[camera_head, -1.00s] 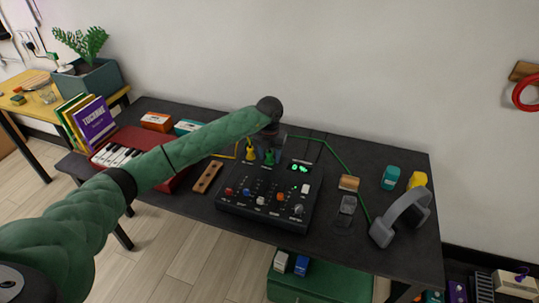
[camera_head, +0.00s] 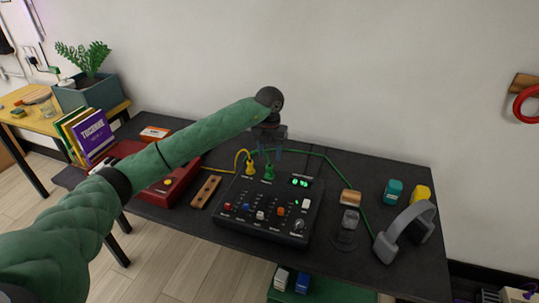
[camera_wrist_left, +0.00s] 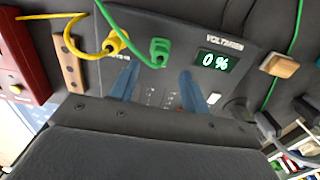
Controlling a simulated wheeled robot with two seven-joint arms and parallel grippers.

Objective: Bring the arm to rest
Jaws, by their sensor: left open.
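My left arm comes in from the left in the head view, and its left gripper (camera_head: 266,149) is above the back edge of the dark control panel (camera_head: 262,226). In the left wrist view the two blue-grey fingers of the left gripper (camera_wrist_left: 158,82) are spread apart with nothing between them. The panel's display (camera_wrist_left: 214,61) reads "0 %". A yellow plug (camera_head: 249,168) and a green plug (camera_head: 268,172) stand in the panel's back part, each with a cable. The green plug (camera_wrist_left: 159,50) also shows beyond the fingers in the wrist view. My right gripper is not in view.
Books (camera_head: 88,135) stand at the left. The wall behind is bare near the gripper.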

